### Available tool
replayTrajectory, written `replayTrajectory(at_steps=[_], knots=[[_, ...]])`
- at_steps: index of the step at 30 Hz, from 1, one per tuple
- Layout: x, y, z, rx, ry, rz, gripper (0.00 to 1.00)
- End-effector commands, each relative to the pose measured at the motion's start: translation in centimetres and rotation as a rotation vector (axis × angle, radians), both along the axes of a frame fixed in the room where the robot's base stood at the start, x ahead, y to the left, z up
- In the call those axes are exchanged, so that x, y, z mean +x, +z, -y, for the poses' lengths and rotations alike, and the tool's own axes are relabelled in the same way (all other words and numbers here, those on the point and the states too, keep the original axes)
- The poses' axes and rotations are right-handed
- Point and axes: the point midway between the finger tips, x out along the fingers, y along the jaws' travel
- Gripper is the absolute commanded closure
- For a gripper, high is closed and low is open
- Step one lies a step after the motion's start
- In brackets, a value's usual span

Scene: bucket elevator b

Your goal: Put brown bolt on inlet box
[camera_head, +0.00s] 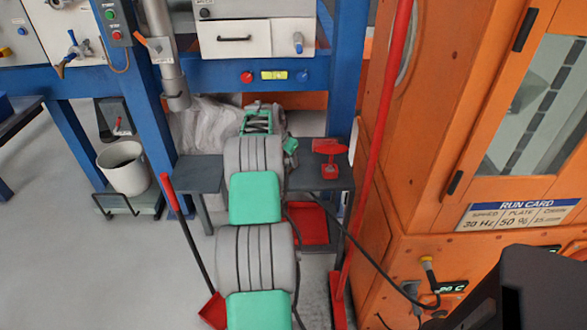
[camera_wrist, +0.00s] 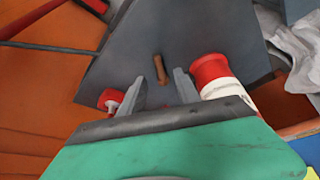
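The brown bolt (camera_wrist: 159,69) is a short rod lying on a dark grey tabletop (camera_wrist: 130,55) in the wrist view. My gripper (camera_wrist: 160,88) is over this table with its two grey fingers apart. The bolt shows in the gap between the fingers, nearer their tips, and nothing visible is gripped. I cannot tell the height of the fingers above the table. In the head view my arm reaches forward over the small dark table (camera_head: 200,174) and hides the bolt. I cannot tell which part is the inlet box.
A red and white cylinder (camera_wrist: 215,75) is close by the right finger, and a small red item (camera_wrist: 110,98) is by the left. A red tool (camera_head: 330,160) lies on the table. Blue posts (camera_head: 345,70) and a large orange cabinet (camera_head: 440,110) flank the table. A white bucket (camera_head: 124,168) stands left.

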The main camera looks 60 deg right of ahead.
Motion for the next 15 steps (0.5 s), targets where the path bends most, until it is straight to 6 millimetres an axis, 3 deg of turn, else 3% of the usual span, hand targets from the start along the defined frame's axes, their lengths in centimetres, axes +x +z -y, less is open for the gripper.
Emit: replayTrajectory(at_steps=[7,15], knots=[[-0.2,-3.9,1.6,0.000,0.002,0.000,0.61],[-0.2,-4.3,1.8,-0.001,0.004,0.001,0.62]])
